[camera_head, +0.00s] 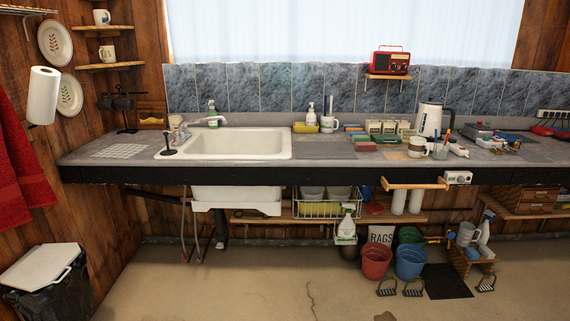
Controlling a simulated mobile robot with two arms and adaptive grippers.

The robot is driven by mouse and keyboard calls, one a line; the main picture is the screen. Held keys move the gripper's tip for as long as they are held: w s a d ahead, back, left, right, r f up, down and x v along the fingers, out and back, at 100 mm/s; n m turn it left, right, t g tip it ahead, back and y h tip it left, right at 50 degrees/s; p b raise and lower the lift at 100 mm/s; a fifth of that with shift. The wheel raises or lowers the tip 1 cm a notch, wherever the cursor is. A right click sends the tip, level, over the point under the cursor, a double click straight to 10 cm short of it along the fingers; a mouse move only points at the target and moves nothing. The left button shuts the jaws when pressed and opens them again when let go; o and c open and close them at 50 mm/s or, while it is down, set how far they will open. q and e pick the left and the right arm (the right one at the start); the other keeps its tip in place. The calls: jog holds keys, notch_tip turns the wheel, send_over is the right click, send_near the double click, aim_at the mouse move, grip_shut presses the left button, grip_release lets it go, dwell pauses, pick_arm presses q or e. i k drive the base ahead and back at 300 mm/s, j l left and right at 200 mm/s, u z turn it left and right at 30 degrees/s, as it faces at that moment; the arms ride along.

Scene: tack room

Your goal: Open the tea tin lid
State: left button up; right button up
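Several small pale canisters with labels (389,127) stand in a row at the back of the counter, left of the white kettle. One of them may be the tea tin, but the labels are too small to read. Their lids look shut at this distance. Coloured boxes or sponges stand in front of them and partly hide their lower parts. Neither of my grippers shows in the view, and nothing of mine touches the canisters.
The grey counter (330,150) runs along the wall, with a white sink (240,145) at left.

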aim_at(378, 138)
jog(key=i+z, duration=0.15)
jog(key=i, duration=0.35)
jog(key=i+j+z, duration=0.1)
jog(key=i, duration=0.35)
jog(key=i+j+z, duration=0.15)
jog(key=i, duration=0.35)
jog(key=i+j+z, duration=0.1)
jog(key=i+j, duration=0.15)
jog(key=i, duration=0.2)
